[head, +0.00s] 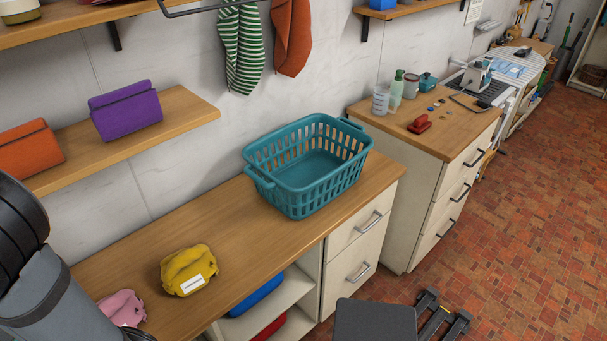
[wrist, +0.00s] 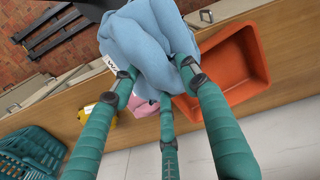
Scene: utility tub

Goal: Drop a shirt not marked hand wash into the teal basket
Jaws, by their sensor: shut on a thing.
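My gripper (wrist: 160,80) is shut on a light blue shirt (wrist: 150,40) in the wrist view. A white label on that shirt is partly covered by a finger, and its full text cannot be read. The teal basket (head: 308,196) stands empty on the wooden counter in the head view. It also shows at the lower left of the wrist view (wrist: 28,148), apart from the shirt. A folded yellow shirt (head: 186,265) with a white label, too small to read, lies on the counter. A pink shirt (head: 120,307) lies left of it, partly hidden by my arm.
An orange tub (wrist: 222,72) sits on the counter beside the held shirt in the wrist view. Wall shelves (head: 180,115) carry purple and orange folded items. A striped cloth (head: 243,50) and a rust cloth hang above. Counter between yellow shirt and basket is clear.

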